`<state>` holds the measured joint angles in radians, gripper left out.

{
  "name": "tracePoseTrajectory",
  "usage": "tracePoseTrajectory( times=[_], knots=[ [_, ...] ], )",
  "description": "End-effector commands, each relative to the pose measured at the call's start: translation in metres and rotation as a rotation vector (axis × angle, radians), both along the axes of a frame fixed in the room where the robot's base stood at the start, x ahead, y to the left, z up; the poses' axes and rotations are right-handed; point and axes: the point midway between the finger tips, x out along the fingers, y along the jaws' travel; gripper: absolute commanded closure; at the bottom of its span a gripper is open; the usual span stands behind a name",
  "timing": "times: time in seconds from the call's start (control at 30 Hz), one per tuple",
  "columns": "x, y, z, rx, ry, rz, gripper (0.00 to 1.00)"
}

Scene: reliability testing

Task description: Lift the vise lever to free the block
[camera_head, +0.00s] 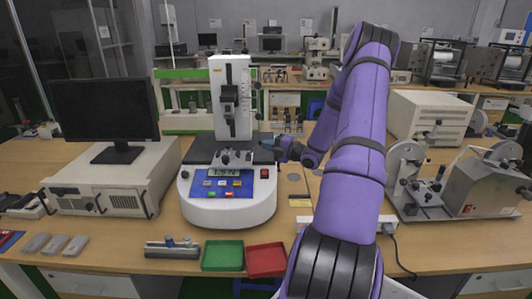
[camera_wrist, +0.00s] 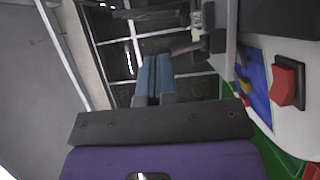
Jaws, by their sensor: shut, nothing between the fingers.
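The white test machine (camera_head: 228,195) stands mid-table with a vertical column and a blue button panel. The lever and the block are too small to tell apart there. My gripper (camera_head: 268,146) reaches in from the right at about vise height, its blue fingertips just right of the vise; contact cannot be told. In the wrist view my gripper's blue fingers (camera_wrist: 153,72) are together and empty. A grey metal part (camera_wrist: 203,22), perhaps of the vise, is beyond them to the upper right.
A monitor (camera_head: 105,110) on a beige case stands at left. A green tray (camera_head: 223,254) and a red tray (camera_head: 267,259) lie at the front. A metal machine (camera_head: 480,185) stands at right. The machine's red switch (camera_wrist: 287,86) is near my gripper in the wrist view.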

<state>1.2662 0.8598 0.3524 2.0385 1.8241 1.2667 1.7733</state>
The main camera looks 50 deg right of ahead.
Motion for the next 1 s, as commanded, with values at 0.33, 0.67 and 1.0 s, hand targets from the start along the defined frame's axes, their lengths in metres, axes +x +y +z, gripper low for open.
tracePoseTrajectory(
  times=[0.33, 0.67, 1.0],
  knots=[
    [0.017, 0.010, 0.024, -0.217, 0.247, 0.003, 1.00],
    [0.027, 0.018, 0.031, -0.338, 0.398, -0.001, 1.00],
    [0.028, 0.018, 0.035, -0.338, 0.395, 0.000, 1.00]
  ],
)
